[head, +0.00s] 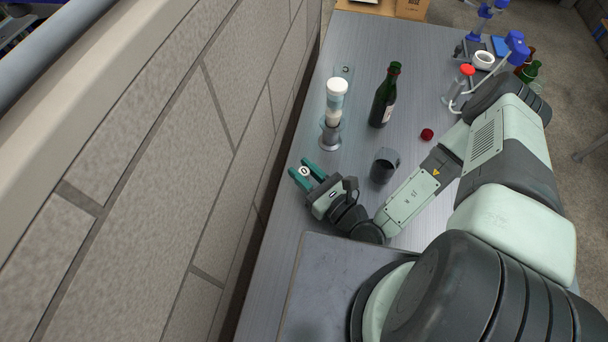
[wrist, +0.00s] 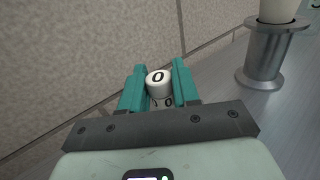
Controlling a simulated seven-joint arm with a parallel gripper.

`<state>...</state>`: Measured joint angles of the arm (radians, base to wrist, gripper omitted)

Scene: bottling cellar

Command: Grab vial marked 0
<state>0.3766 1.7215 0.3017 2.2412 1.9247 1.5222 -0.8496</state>
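The vial marked 0 (head: 304,171) is a small white cylinder with a black 0 on its top, near the wall side of the bench. In the wrist view the vial (wrist: 158,82) stands between the teal fingers, with another 0 partly visible on its side. My gripper (head: 302,172) has one finger on each side of the vial, and both fingers appear to touch it. The wrist view shows my gripper (wrist: 159,85) with no clear gap beside the vial. The vial's lower part is hidden, so I cannot tell whether it touches the bench.
A metal stand (head: 330,138) holding a white container (head: 336,90) is just beyond my gripper. A dark green bottle (head: 384,95), a dark grey cup (head: 384,165) and a red cap (head: 427,134) stand to the right. The brick wall (head: 200,150) runs close along the left.

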